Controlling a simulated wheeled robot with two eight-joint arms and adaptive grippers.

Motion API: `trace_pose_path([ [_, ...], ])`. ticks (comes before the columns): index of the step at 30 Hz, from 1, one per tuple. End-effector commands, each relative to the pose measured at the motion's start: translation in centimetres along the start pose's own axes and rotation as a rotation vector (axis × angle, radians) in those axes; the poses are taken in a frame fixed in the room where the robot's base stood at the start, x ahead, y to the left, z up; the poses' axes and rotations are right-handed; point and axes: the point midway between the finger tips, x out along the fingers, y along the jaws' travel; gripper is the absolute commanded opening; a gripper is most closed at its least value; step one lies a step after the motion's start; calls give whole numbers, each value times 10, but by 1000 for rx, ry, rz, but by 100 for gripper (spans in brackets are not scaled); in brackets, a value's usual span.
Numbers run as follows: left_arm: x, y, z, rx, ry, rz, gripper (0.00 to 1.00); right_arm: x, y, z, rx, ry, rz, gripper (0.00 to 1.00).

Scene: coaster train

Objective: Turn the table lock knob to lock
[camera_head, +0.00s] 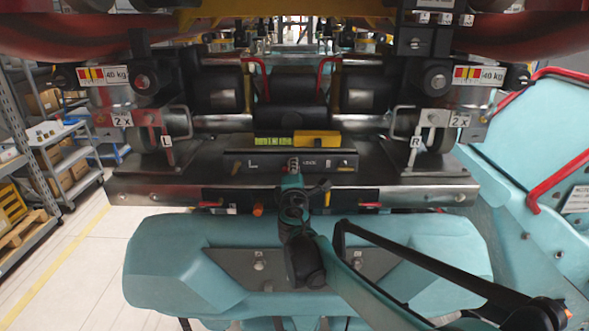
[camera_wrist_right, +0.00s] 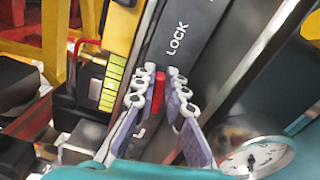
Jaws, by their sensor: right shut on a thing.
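A dark panel (camera_head: 258,162) with white lettering lies across the metal table front, in the middle of the head view. In the right wrist view the word LOCK shows on the same panel (camera_wrist_right: 195,25). A red knob (camera_wrist_right: 158,92) shows there below the lettering, between my fingers. My right gripper (camera_head: 293,163) reaches up to the panel from below, and its fingers also show in the right wrist view (camera_wrist_right: 160,84). It is shut on the red knob. The fingers hide much of the knob, so its exact turn is unclear. My left gripper is not in view.
A yellow block (camera_head: 317,140) with a yellow-green striped part sits just behind the panel. Clamps labelled L (camera_head: 166,140) and R (camera_head: 416,142) stand on either side. A round gauge (camera_wrist_right: 257,156) is at lower right of the wrist view. Shelves (camera_head: 65,160) stand at the left.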

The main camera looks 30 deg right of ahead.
Motion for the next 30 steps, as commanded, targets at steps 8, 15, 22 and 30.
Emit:
trace_pose_path([
  [8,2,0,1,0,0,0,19,0,-1,0,139,1,0,0],
  [15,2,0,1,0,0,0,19,1,-1,0,190,1,0,0],
  [22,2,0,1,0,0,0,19,1,-1,0,197,1,0,0],
  [30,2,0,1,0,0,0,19,1,-1,0,196,1,0,27],
])
